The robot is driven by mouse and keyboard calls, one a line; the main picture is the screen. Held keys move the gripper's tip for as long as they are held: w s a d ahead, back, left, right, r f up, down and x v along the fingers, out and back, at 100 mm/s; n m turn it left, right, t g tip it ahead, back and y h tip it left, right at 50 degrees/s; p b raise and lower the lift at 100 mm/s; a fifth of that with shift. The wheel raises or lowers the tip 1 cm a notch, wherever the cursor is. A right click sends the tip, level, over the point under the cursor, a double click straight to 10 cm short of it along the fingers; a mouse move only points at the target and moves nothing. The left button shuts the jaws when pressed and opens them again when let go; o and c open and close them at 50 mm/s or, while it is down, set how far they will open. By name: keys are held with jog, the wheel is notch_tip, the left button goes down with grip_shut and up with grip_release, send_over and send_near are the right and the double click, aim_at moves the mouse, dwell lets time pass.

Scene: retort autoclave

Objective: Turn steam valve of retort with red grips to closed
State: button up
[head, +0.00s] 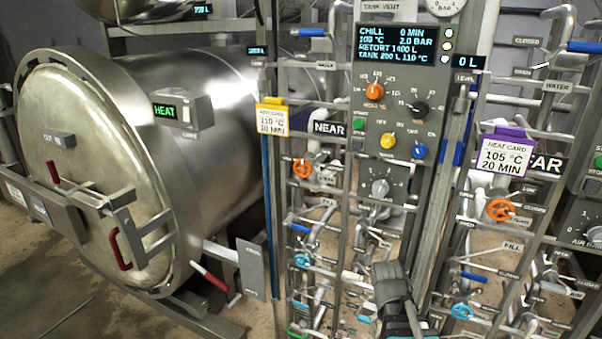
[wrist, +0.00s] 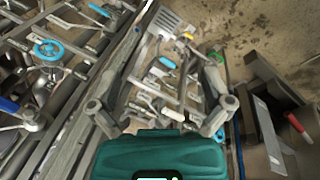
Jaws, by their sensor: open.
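The retort with red grips (head: 125,250) is the steel vessel at the left of the head view, its round door shut. On the pipe rack right of it, by the NEAR sign (head: 329,128), is an orange handwheel (head: 302,168). A second orange handwheel (head: 500,210) is on the FAR rack. I cannot read which one is marked steam. My gripper (wrist: 168,70) is open and empty in the wrist view, fingers spread above pipes and small levers. A cyan-ended lever (wrist: 167,63) and a white-ended lever (wrist: 173,114) appear between the fingers, with no contact visible.
A control panel (head: 395,105) with knobs and a display stands between the racks. Cyan handwheels (head: 303,261) sit low on the pipes. A yellow-clipped heat card (head: 272,120) and a purple-clipped one (head: 504,156) hang on the racks. Pipes crowd the space; bare floor shows beside the retort.

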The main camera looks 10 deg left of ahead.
jog(key=w+a+r+n+t+h+p, duration=0.1)
jog(key=w+a+r+n+t+h, duration=0.15)
jog(key=w+n, duration=0.2)
jog(key=w+a+r+n+t+h+p, duration=0.1)
jog(key=w+a+r+n+h, duration=0.15)
jog(key=w, duration=0.35)
jog(key=n+t+p, duration=0.4)
jog(key=n+t, duration=0.9)
jog(key=n, duration=0.8)
send_near(301, 174)
jog(key=s, duration=0.3)
jog(key=shift+w+a+r+g+y, duration=0.1)
jog(key=shift+a+r+g+y, duration=0.15)
jog(key=shift+a+r+y, duration=0.15)
jog(key=shift+w, duration=0.15)
jog(key=x, duration=1.3)
jog(key=shift+w+d+f, duration=0.1)
jog(key=shift+w+d, duration=0.1)
jog(key=shift+w, duration=0.05)
jog(key=shift+c, duration=0.3)
